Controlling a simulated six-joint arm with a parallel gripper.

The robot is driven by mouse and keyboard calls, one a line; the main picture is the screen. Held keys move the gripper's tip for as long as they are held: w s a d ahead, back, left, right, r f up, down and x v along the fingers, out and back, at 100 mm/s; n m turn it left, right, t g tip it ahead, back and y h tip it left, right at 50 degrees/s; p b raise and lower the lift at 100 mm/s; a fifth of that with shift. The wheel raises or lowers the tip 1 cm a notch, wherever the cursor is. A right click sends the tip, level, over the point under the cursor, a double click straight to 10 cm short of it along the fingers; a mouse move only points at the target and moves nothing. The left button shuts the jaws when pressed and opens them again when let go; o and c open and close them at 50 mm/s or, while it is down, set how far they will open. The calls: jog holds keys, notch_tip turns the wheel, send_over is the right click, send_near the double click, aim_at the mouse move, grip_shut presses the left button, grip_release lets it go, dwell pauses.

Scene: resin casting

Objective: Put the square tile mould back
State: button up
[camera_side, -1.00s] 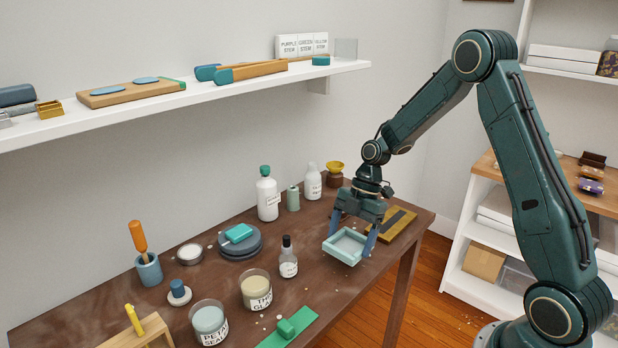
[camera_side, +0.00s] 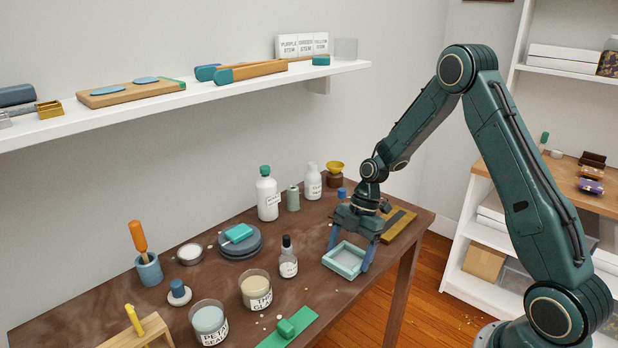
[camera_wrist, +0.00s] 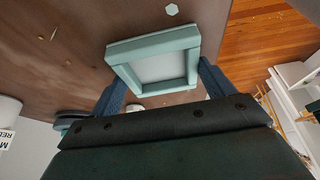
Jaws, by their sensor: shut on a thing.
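The square tile mould (camera_side: 345,261) is a pale teal square frame with a lighter inside. My gripper (camera_side: 350,258) is shut on it, with one blue finger at each side. In the side view the mould is at or just above the right part of the brown table; I cannot tell whether it touches. In the wrist view the mould (camera_wrist: 155,62) shows between the two fingers (camera_wrist: 160,85), slightly tilted, close to the table's edge.
A wooden board with a dark strip (camera_side: 400,224) lies just behind my gripper. A dropper bottle (camera_side: 288,262) stands to the left, and a glass jar (camera_side: 256,290) is farther left. A green strip (camera_side: 288,328) lies nearer the front. The table's right edge is close.

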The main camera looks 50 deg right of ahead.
jog(key=o, duration=1)
jog(key=shift+r, duration=0.15)
jog(key=v, duration=1.2)
